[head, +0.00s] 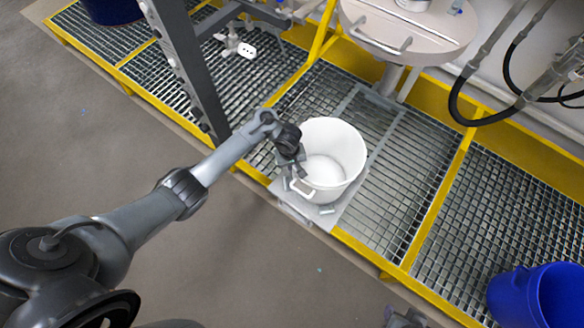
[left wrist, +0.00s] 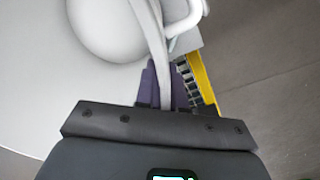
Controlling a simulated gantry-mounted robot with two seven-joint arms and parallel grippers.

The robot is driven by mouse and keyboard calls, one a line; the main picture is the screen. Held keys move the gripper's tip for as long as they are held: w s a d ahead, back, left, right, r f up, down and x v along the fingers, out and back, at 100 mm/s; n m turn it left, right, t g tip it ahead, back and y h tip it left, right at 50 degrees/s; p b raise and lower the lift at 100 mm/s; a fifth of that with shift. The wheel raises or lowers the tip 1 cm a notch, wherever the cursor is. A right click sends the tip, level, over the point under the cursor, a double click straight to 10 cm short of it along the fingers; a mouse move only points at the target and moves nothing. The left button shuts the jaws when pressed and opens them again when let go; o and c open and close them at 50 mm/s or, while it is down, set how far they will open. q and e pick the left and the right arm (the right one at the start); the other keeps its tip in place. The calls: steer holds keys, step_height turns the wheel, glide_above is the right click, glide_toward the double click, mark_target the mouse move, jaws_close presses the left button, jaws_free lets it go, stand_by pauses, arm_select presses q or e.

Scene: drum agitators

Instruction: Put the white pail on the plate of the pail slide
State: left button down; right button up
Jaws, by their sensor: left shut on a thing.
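The white pail (head: 345,150) is upright at the centre of the head view, over the grey plate of the pail slide (head: 350,208). Whether its bottom touches the plate is hard to tell. My left gripper (head: 297,178) is shut on the pail's rim at its left side, beside the white handle (head: 302,190). In the left wrist view the pail's rim (left wrist: 158,45) runs between the purple finger pads (left wrist: 165,88). The handle shows outside the wall (left wrist: 187,22). A small part of what looks like my right gripper (head: 405,318) shows at the bottom edge; its fingers are unclear.
A grey upright post (head: 190,70) stands left of the pail. A round table (head: 408,30) is behind it. Hoses (head: 500,120) hang at the right. A blue bucket (head: 520,298) stands lower right.

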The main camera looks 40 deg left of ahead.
arm_select(q)
steer(key=shift+f, duration=0.3)
steer(key=shift+w, duration=0.1)
steer(key=c, duration=1.7)
jaws_free()
steer(key=shift+f, duration=0.1)
steer(key=o, duration=0.5)
steer(key=shift+c, duration=0.2)
steer(key=shift+r, duration=0.35)
step_height(320, 180, up, 12)
steer(key=p, duration=1.1)
steer(key=shift+s+a+f, duration=0.2)
steer(key=shift+s, duration=0.2)
